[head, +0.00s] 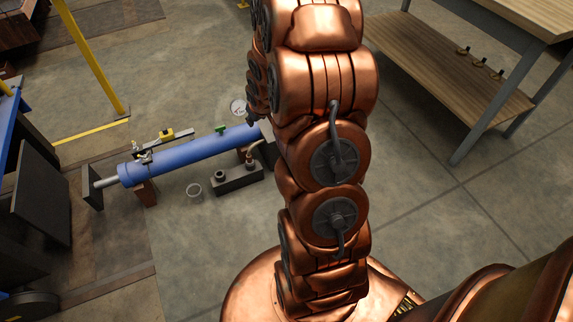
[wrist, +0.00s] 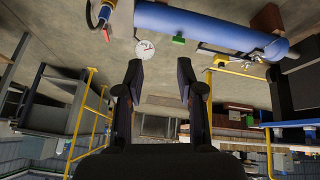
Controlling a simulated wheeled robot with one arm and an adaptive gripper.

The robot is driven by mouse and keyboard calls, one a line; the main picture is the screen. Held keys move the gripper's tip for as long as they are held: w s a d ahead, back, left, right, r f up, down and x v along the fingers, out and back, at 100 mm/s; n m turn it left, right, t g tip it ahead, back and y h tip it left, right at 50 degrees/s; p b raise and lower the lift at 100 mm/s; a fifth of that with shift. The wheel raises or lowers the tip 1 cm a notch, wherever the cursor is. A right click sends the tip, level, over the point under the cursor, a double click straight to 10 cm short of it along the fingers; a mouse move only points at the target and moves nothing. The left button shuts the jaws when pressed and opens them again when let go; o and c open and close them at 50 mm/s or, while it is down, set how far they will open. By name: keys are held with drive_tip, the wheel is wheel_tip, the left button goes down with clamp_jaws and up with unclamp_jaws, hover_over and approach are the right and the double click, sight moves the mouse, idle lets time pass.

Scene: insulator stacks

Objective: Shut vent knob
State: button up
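A blue cylinder (head: 190,155) lies raised on blocks at the left in the head view; it also shows upside down in the wrist view (wrist: 205,27). A small green knob (head: 220,129) sits on its side; it also shows in the wrist view (wrist: 178,40). I cannot tell for certain that this is the vent knob. A round white gauge (head: 238,107) stands just beyond it; it also shows in the wrist view (wrist: 145,48). My gripper (wrist: 159,72) is open, with nothing between its fingers, apart from the knob. In the head view my arm mostly hides it.
A yellow post (head: 92,58) stands at the far left. A wooden-shelved workbench (head: 450,75) is at the right.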

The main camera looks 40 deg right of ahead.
drive_tip(key=d+f+m+t+h+b, duration=0.15)
drive_tip(key=d+f+b, duration=0.45)
drive_tip(key=f, duration=0.7)
drive_tip(key=d+f+t+b, duration=0.3)
drive_tip(key=d+f+b, duration=0.3)
drive_tip(key=f, duration=0.7)
drive_tip(key=d+f+m+t+h+b, duration=0.1)
drive_tip(key=d+f+t+b, duration=0.25)
drive_tip(key=f+b, duration=0.7)
drive_tip(key=shift+g, duration=0.4)
drive_tip(key=shift+w+d+f+b, duration=0.15)
drive_tip(key=shift+w+d+f, duration=0.4)
drive_tip(key=shift+w+f, duration=0.4)
drive_tip(key=shift+w+d+f+b, duration=0.15)
drive_tip(key=shift+w+d+f, duration=0.35)
drive_tip(key=shift+w+f, duration=0.45)
drive_tip(key=shift+w+d+f+b, duration=0.15)
drive_tip(key=shift+w+d+f, duration=0.4)
drive_tip(key=shift+w+f, duration=0.35)
clamp_jaws()
